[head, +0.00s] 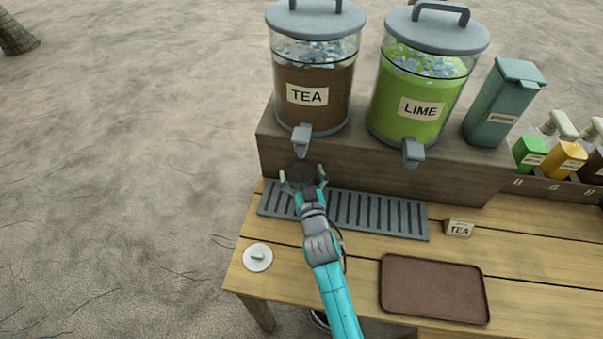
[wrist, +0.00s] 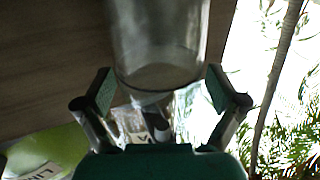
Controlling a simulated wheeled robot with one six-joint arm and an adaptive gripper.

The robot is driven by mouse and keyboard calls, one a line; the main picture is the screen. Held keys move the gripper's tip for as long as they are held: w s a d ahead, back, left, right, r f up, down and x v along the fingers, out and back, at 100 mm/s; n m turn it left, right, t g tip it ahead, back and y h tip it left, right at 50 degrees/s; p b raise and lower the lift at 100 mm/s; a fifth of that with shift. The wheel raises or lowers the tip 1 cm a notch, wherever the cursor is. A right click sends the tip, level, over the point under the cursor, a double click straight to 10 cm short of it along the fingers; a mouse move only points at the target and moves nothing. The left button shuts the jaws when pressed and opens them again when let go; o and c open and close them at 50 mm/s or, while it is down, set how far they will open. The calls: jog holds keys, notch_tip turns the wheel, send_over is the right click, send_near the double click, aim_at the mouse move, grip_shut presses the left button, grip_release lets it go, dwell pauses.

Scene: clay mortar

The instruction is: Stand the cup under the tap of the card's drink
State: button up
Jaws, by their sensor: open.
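The clear cup (wrist: 160,40) stands between the two fingers of my gripper (wrist: 160,88) in the wrist view. The fingers are spread, with one on each side of it. In the head view my gripper (head: 303,178) is at the back left of the drip grate (head: 375,212), and the cup (head: 303,171) shows faintly between its fingers. The cup is below the tap (head: 301,140) of the TEA dispenser (head: 313,100). The small card (head: 460,229) reads TEA. The cup's base is hard to see.
The LIME dispenser (head: 418,95) with its own tap (head: 413,153) stands to the right on the wooden ledge. A brown tray (head: 434,288) lies at the front right and a round white disc (head: 258,257) at the left. Coloured containers (head: 565,160) stand far right.

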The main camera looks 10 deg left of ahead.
jog(key=v, duration=1.2)
dwell(0.3)
